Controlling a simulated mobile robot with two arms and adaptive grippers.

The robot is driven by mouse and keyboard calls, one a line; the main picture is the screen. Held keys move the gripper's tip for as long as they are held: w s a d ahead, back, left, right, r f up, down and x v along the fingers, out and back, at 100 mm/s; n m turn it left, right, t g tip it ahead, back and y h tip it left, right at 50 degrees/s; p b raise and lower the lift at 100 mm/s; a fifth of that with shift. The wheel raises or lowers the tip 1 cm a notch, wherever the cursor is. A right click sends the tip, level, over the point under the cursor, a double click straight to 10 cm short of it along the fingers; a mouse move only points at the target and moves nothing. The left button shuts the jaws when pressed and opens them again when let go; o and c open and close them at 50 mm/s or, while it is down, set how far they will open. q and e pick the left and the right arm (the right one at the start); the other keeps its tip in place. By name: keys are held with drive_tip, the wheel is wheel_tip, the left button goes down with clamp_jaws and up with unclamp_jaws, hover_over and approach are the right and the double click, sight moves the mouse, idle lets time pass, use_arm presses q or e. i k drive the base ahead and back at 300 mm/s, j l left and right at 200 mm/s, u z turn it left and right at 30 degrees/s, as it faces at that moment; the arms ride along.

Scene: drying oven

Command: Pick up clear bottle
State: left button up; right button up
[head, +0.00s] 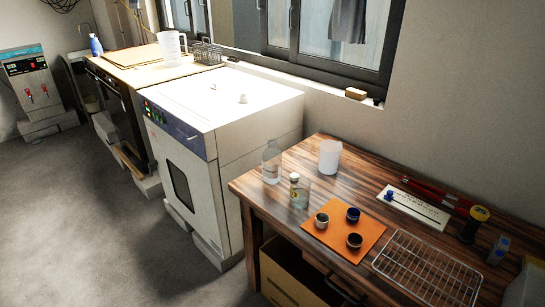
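A clear bottle (271,164) stands upright near the far left corner of the wooden table (300,152), close to the table's left edge. Neither of my grippers shows in the head view.
A white beaker (330,157) stands right of the bottles. An orange mat (340,245) bears small cups (353,215). A wire rack (428,268) lies at the front right. The white drying oven (228,110) stands left of the table; grey floor (85,210) is open.

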sight(271, 157)
drive_tip(key=i+j+z, duration=0.1)
drive_tip(key=z, duration=0.5)
drive_tip(key=i+j+z, duration=0.25)
drive_tip(key=j, duration=0.2)
drive_tip(key=j+z, duration=0.25)
drive_tip(key=j, duration=0.15)
drive_tip(key=j+z, duration=0.3)
drive_tip(key=j, duration=0.2)
drive_tip(key=i, duration=0.05)
